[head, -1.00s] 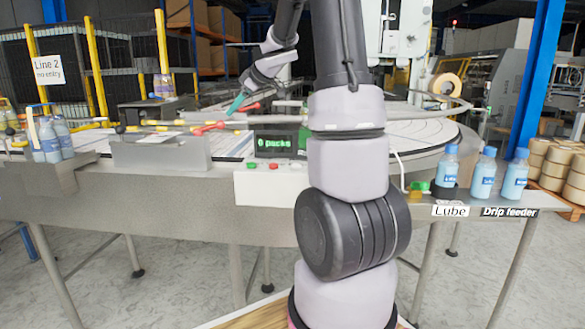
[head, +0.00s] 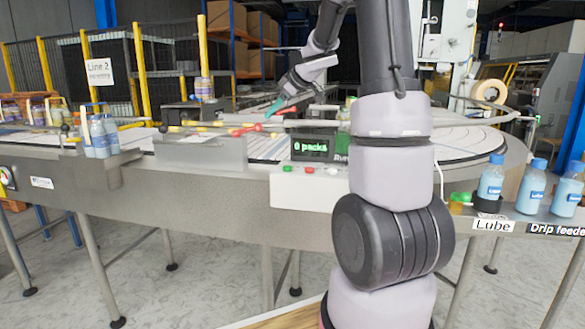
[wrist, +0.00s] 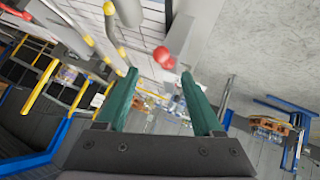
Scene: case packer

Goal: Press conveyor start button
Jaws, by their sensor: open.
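The white control box (head: 318,190) on the conveyor's front edge carries a small green button (head: 287,168) and a small red button (head: 309,169). A display (head: 310,146) reading "0 packs" stands just behind them. My gripper (head: 276,106) is above the conveyor, behind and higher than the box, apart from the buttons. In the wrist view its two green fingers (wrist: 159,75) are spread with nothing between them. The wrist view does not clearly show the buttons. Which button is the start button is not labelled legibly.
Rods with red and yellow knobs (head: 250,129) lie under my gripper. Another panel with a round control (head: 7,178) is at the far left. A fence (head: 110,70) stands behind.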

